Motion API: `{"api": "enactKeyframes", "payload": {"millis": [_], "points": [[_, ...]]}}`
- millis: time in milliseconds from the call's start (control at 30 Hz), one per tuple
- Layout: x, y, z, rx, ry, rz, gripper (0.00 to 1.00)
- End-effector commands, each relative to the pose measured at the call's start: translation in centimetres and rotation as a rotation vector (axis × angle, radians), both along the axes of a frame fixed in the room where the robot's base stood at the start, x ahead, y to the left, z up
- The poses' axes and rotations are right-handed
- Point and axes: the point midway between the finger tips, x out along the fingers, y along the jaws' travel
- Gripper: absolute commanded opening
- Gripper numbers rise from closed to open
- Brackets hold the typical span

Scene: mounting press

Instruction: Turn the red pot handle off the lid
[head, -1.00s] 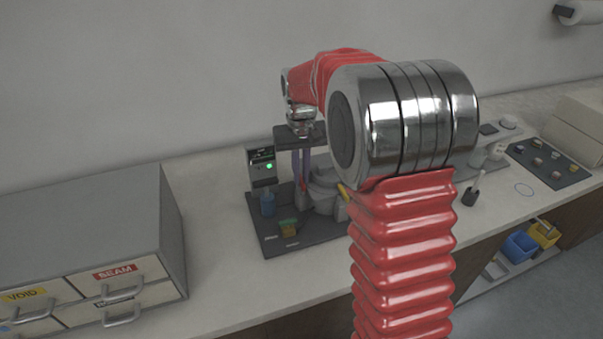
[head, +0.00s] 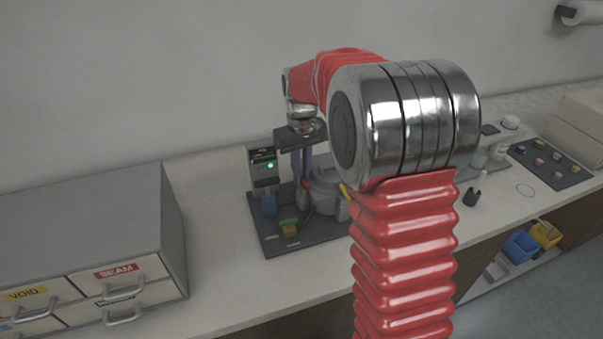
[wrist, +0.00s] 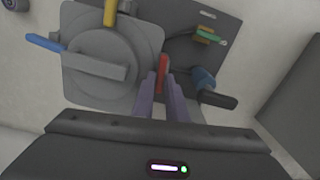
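The red pot handle (wrist: 162,70) stands at the right edge of the round grey lid (wrist: 97,62) in the wrist view, lying roughly along the rim. My gripper (wrist: 162,82) has its two purple fingers close together, one on each side of this handle, and looks shut on it. In the head view the fingers of my gripper (head: 302,203) reach down beside the pot (head: 325,193), with a small bit of red at their tips. A yellow handle (wrist: 110,12) points up and a blue handle (wrist: 45,43) points left from the lid. My arm hides part of the pot in the head view.
A blue bottle-like item with a black end (wrist: 210,88) lies right of my fingers. A small green-and-orange item (wrist: 208,36) sits on the dark base plate. A control box with a green light (head: 264,166) stands behind, and a drawer cabinet (head: 90,235) stands left.

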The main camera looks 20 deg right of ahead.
Motion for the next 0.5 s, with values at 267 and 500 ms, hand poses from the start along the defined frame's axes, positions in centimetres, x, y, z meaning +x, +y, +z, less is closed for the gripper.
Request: {"api": "enactKeyframes", "payload": {"millis": [267, 500], "points": [[-0.09, 0.00, -0.08, 0.001, 0.003, -0.001, 0.28], [-0.11, -0.01, 0.06, 0.000, 0.004, -0.001, 0.28]]}}
